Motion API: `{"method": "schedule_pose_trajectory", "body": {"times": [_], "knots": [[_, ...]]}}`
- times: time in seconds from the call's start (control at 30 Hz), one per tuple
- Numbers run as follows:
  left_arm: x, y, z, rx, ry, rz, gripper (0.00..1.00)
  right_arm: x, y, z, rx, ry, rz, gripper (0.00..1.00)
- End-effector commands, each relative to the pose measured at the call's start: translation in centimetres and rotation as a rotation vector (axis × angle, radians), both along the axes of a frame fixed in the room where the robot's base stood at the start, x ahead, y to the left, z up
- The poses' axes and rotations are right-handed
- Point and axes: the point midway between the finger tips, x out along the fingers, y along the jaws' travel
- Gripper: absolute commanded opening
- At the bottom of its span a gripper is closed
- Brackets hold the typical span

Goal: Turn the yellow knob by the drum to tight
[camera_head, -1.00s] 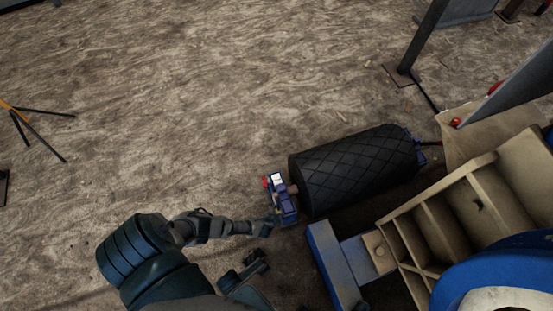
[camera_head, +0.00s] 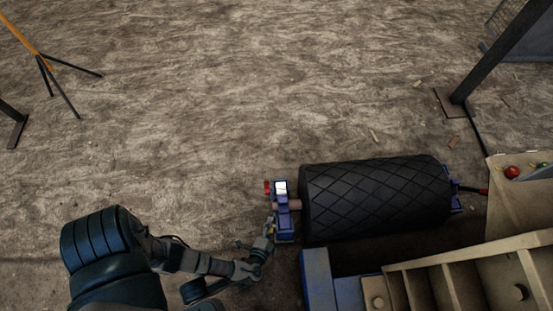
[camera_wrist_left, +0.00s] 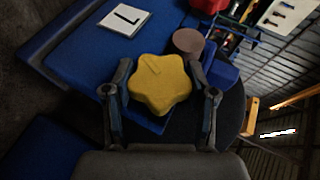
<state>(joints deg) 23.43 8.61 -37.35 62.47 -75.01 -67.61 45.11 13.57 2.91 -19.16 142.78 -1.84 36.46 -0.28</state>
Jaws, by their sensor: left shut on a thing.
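The yellow knob (camera_wrist_left: 160,86) is lobed and star-like, in the middle of the left wrist view, in front of a blue bracket (camera_wrist_left: 92,65). My left gripper (camera_wrist_left: 163,100) has a finger on each side of the knob and is shut on it. In the head view my left gripper (camera_head: 265,240) is at the lower left of the blue bracket (camera_head: 283,212) at the drum's left end. The knob is too small to make out there. The black drum (camera_head: 375,196) has a diamond-patterned surface. My right gripper is not in view.
A white plate marked "L" (camera_wrist_left: 124,17) is on the bracket in the wrist view. A beige ribbed frame (camera_head: 440,285) and a blue beam (camera_head: 318,280) stand below the drum. A red button (camera_head: 512,172) is at the right. Open dirt ground lies beyond the drum.

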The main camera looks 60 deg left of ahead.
Motion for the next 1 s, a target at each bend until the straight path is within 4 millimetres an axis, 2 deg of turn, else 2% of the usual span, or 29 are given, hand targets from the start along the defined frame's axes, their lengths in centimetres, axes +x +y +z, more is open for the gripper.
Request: {"method": "schedule_pose_trajectory", "body": {"times": [0.03,0.57,0.6,0.67,0.7,1.0], "knots": [[-0.50,-0.15,-0.61,0.006,0.009,-0.002,0.22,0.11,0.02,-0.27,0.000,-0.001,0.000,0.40],[-0.34,-0.23,-0.35,0.024,-0.002,-0.003,0.22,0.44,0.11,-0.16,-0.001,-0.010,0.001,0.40],[-0.34,-0.23,-0.35,0.024,-0.002,-0.003,0.64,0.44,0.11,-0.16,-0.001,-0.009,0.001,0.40],[-0.33,-0.22,-0.34,0.024,-0.002,-0.003,0.79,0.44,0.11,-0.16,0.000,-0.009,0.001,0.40],[-0.31,-0.20,-0.31,0.024,-0.003,-0.003,0.82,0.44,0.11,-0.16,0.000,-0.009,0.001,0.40],[-0.13,-0.11,-0.06,0.026,-0.008,-0.002,0.82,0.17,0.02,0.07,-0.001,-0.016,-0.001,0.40]]}}
